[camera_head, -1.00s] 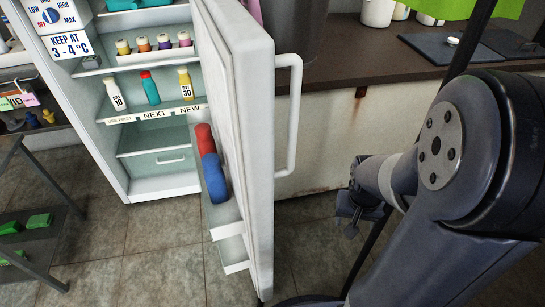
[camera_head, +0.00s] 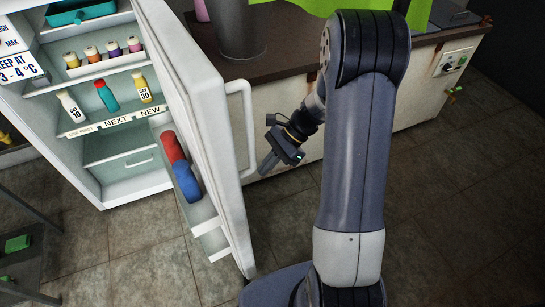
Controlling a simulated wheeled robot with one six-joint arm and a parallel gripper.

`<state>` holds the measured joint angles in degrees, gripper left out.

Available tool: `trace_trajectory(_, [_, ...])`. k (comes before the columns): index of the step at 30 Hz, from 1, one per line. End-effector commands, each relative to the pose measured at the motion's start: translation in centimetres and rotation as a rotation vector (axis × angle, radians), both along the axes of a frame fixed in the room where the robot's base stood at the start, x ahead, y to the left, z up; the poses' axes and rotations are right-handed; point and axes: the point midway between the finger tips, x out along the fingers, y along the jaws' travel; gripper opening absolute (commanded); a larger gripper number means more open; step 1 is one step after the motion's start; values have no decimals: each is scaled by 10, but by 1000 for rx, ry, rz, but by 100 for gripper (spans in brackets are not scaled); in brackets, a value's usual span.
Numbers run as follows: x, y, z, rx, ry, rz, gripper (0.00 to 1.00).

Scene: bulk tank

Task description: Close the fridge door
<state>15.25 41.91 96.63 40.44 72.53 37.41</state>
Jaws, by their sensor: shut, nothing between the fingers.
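The white fridge (camera_head: 130,170) stands at the left with its interior showing. Its door (camera_head: 208,130) stands wide open, edge towards me, with a white vertical bar handle (camera_head: 247,130) on its outer face.
A brown counter (camera_head: 285,40) with a grey bin (camera_head: 240,30) runs behind the door. Small bottles stand on the fridge shelves, including a teal one (camera_head: 106,97). A dark rack (camera_head: 25,240) is at lower left. Tiled floor (camera_head: 150,275) before the fridge is clear.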

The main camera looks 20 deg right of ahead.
Motion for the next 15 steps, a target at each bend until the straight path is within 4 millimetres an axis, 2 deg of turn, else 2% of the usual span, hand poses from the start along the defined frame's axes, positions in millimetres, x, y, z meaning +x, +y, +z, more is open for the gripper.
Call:
trace_trajectory(3, [-6, 19, -21, 0, 4, 4, 0])
trace_trajectory(6, [-9, 33, -32, 0, 1, 4, 0])
trace_trajectory(10, [-14, 52, -29, -2, -1, 4, 0])
trace_trajectory(15, [-17, 64, -29, -3, -1, 2, 0])
